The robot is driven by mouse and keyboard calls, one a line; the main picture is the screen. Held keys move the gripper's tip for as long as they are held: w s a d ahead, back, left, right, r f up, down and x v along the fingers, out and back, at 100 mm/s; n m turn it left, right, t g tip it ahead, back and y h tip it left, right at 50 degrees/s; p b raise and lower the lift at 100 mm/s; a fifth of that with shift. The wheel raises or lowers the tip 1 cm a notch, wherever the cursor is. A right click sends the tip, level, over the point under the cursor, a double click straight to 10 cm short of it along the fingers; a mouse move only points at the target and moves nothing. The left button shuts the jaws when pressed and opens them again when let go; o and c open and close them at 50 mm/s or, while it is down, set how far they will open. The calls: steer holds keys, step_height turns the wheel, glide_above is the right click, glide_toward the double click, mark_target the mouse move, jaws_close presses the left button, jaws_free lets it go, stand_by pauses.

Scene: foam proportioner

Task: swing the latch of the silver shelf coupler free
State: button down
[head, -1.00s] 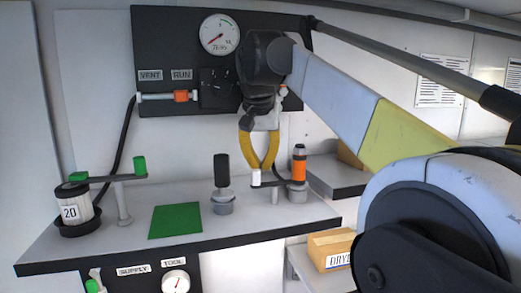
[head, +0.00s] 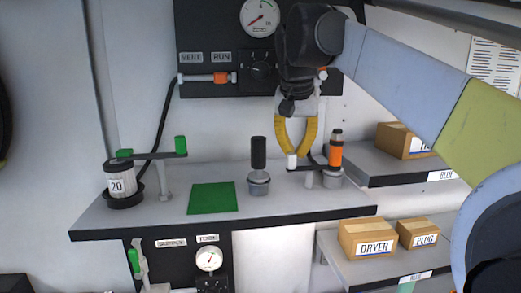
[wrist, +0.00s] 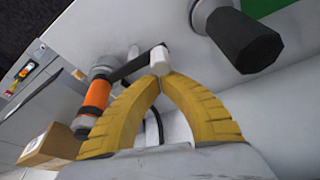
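The latch is a dark bar (head: 313,166) with a white end knob (head: 292,161), on a grey post (head: 309,180) at the right of the bench. The bar reaches toward a coupler with an orange band (head: 335,154) and a silver base (head: 333,178). My gripper (head: 294,153) has yellow fingers pointing down at the knob. In the wrist view the fingertips (wrist: 161,79) close together at the white knob (wrist: 160,60) and appear to pinch it. The orange-banded coupler (wrist: 97,98) stands left there. The exact contact faces are hidden.
A black-topped coupler (head: 258,155) stands left of the latch, beside a green mat (head: 213,197). A green-handled latch (head: 180,147) and a can marked 20 (head: 118,180) are further left. A gauge panel (head: 225,45) is behind. Boxes (head: 366,238) sit on shelves at right.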

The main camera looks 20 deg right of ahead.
mark_target(295, 166)
steer(key=shift+s+a+n, duration=0.15)
steer(key=shift+n, duration=0.35)
steer(key=shift+s+a+r+n+y+p, duration=0.15)
steer(key=shift+n+y+p, duration=0.15)
steer(key=shift+n, duration=0.3)
steer(key=shift+s+a+f+n+y+p, duration=0.1)
steer(key=shift+s+n+y+p, duration=0.1)
steer(key=shift+n+p, duration=0.3)
steer(key=n, duration=0.2)
steer(key=shift+s+a+n+t+y+p, duration=0.25)
steer(key=shift+s+n+t+y+p, duration=0.05)
steer(key=shift+s+n+y+p, duration=0.1)
steer(key=n, duration=0.1)
steer(key=s+n+y+p, duration=0.1)
steer(key=n, duration=0.1)
steer(key=shift+a+n, duration=0.1)
steer(key=shift+n, duration=0.2)
steer(key=n, duration=0.1)
steer(key=s+n+y, duration=0.1)
steer(key=shift+n+p, duration=0.3)
steer(key=shift+n, duration=0.1)
steer(key=shift+s, duration=0.25)
